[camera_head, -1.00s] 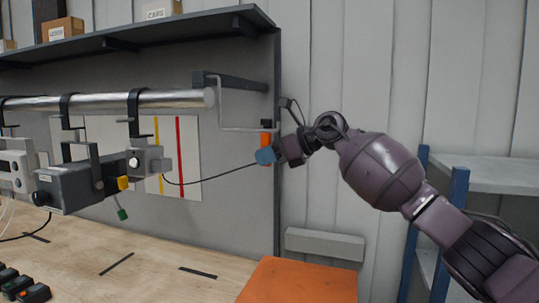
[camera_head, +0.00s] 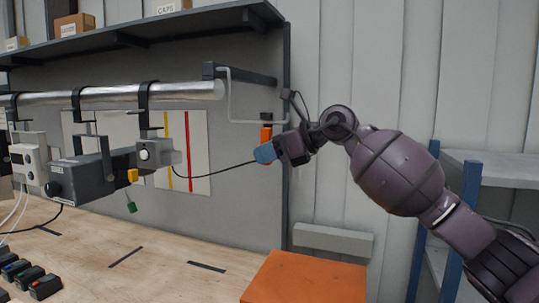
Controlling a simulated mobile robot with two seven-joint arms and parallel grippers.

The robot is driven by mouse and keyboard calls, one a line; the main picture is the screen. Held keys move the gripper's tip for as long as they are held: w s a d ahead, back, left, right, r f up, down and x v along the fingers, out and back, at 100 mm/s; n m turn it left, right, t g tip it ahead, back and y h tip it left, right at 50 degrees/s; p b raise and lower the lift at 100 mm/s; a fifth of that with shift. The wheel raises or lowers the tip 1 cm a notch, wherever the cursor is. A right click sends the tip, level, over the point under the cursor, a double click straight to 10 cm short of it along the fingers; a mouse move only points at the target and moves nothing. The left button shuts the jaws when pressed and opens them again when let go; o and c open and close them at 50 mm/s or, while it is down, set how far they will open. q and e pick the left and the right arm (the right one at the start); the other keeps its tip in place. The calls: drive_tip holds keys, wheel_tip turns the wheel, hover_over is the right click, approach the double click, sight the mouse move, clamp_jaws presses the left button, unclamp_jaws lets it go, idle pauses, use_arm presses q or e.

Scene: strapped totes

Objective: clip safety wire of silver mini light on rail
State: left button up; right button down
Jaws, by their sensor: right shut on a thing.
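The silver mini light (camera_head: 160,152), a small box with a round lens, hangs by a black hook clamp from the metal rail (camera_head: 180,91). Its thin black safety wire (camera_head: 215,173) leaves from below the light and runs right, sagging slightly, to the blue tip of my right gripper (camera_head: 264,153). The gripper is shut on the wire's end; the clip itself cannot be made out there. My left gripper is not in view.
A dark grey fixture (camera_head: 85,180) with yellow and green parts and a white device (camera_head: 26,160) hang left of the light. An orange box top (camera_head: 305,277) is below the gripper. A shelf (camera_head: 150,28) is above. The bench (camera_head: 110,240) is mostly clear.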

drive_tip(key=shift+w+f, duration=0.1)
drive_tip(key=shift+f, duration=0.15)
drive_tip(key=c, duration=0.9)
unclamp_jaws()
